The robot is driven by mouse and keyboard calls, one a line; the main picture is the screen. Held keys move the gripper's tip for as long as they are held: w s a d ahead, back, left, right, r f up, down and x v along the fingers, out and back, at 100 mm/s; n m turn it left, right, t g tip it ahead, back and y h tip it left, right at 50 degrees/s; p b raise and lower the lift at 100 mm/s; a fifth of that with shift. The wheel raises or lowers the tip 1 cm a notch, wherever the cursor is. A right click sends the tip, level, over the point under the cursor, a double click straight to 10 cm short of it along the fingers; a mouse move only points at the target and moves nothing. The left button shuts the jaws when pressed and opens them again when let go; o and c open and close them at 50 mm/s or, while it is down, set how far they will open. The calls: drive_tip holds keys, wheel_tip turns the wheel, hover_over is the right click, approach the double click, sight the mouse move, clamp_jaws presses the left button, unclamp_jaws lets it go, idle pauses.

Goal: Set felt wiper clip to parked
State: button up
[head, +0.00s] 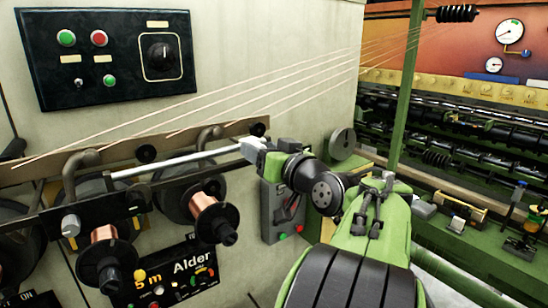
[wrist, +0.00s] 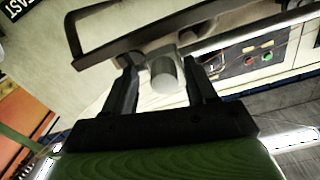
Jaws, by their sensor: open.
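A pale block (head: 252,148) sits at the right end of a light rod (head: 180,160), below the stretched wires. I cannot tell for certain that it is the felt wiper clip. My gripper (head: 270,158) is right beside this block, its fingers mostly hidden or unclear in the head view. In the wrist view, the two black fingers of my gripper (wrist: 160,66) are spread apart. A short grey cylinder (wrist: 165,76) lies between them in the picture, with gaps on both sides. Whether a finger touches it cannot be told. No parked marking is readable.
A brown rail (head: 140,145) runs close above the rod. Copper spools (head: 104,248) and a dark label panel (head: 175,280) are lower left. A grey switch box (head: 285,212) is below my wrist. A green post (head: 405,85) and a green bench (head: 470,235) are at right.

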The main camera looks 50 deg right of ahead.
drive_tip(key=b+v, duration=0.4)
drive_tip(key=v, duration=1.1)
drive_tip(key=shift+s+a, duration=0.2)
